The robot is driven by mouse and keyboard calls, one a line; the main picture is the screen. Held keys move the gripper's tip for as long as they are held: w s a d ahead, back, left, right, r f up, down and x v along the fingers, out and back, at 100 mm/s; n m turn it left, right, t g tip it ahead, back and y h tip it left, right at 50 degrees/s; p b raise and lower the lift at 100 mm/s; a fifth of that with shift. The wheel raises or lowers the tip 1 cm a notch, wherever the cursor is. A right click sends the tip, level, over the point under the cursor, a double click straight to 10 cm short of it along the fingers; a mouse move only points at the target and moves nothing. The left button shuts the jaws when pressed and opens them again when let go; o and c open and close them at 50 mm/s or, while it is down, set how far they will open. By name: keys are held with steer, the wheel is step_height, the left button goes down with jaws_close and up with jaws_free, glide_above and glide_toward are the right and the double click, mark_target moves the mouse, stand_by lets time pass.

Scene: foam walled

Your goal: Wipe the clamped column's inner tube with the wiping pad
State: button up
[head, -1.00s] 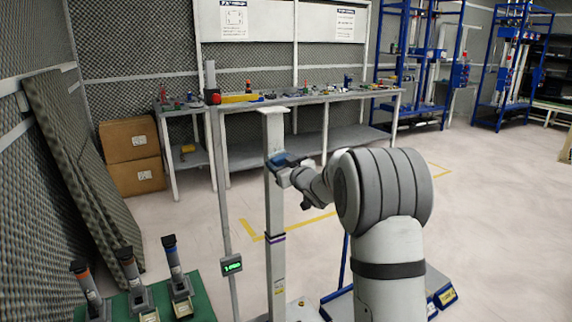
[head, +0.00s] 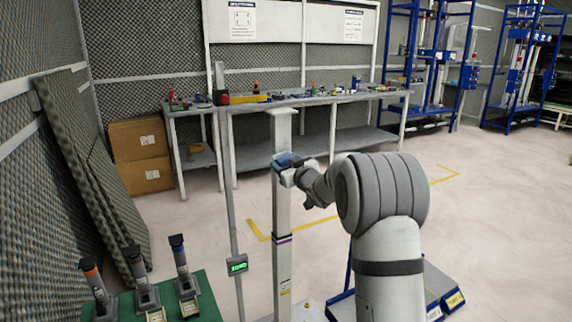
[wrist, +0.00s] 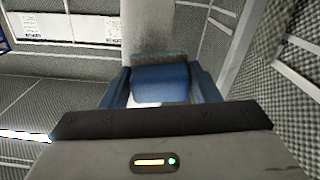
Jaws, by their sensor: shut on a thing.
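The clamped column (head: 283,205) is a tall, upright light-grey post with a flat cap on top and a dark purple band partway down. It also shows in the wrist view (wrist: 147,28), rising behind the pad. My gripper (head: 289,172) is at the column's upper part. In the wrist view my gripper (wrist: 160,92) is shut on the wiping pad (wrist: 160,80), a blue block with a grey far edge. The pad's grey edge is at the column face; whether it presses on it I cannot tell. The head view shows the pad only as a small blue patch.
A thin pole with a small green display (head: 237,265) stands just left of the column. Several dark-handled tools stand on a green mat (head: 208,308) at lower left. A workbench (head: 330,95) with small items is behind.

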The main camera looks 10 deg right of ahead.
steer(key=shift+x, duration=0.95)
steer(key=shift+d+p, duration=0.1)
steer(key=shift+p, duration=0.25)
steer(key=shift+w+d+r+p, duration=0.1)
steer(key=shift+d+p, duration=0.2)
steer(key=shift+d, duration=0.15)
steer(key=shift+w+d+r+p, duration=0.15)
steer(key=shift+d+p, duration=0.1)
steer(key=shift+d, duration=0.2)
steer(key=shift+w+d+f+p, duration=0.15)
steer(key=shift+w+d+p, duration=0.1)
steer(key=shift+d, duration=0.2)
steer(key=shift+w+d+f+p, duration=0.1)
steer(key=shift+w+d+p, duration=0.1)
steer(key=shift+d, duration=0.25)
steer(key=shift+s+a, duration=0.1)
